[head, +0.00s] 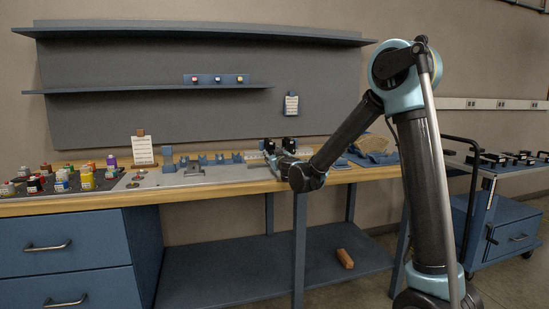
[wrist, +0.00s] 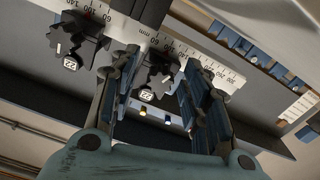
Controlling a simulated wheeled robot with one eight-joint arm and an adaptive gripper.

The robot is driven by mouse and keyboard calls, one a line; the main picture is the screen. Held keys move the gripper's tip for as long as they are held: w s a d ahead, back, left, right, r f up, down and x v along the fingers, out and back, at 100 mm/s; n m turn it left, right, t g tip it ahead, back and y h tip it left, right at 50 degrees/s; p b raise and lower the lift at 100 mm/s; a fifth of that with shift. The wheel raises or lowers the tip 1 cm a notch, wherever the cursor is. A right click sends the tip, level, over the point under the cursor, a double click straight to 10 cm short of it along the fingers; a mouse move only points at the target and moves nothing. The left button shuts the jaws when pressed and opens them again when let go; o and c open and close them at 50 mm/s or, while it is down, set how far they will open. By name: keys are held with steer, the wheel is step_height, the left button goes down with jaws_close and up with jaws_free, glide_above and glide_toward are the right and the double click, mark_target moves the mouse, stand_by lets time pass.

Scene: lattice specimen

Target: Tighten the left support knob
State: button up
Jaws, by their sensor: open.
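In the wrist view, two dark lobed knobs, each with a small white tag, sit along a white ruled scale (wrist: 215,68). One knob (wrist: 150,82) appears between the two blue-padded fingers of my gripper (wrist: 165,92), close to the left finger. The other knob (wrist: 74,48) is outside the left finger, at upper left. My gripper is open; I cannot tell whether a finger touches the nearer knob. In the head view, two small black parts (head: 289,143) show on the bench beside my gripper (head: 273,160). Which knob is the left support knob is unclear in the tilted wrist view.
A blue cloth (head: 375,158) lies to the right. A cart (head: 500,218) stands at far right.

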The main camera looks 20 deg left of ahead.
jaws_close()
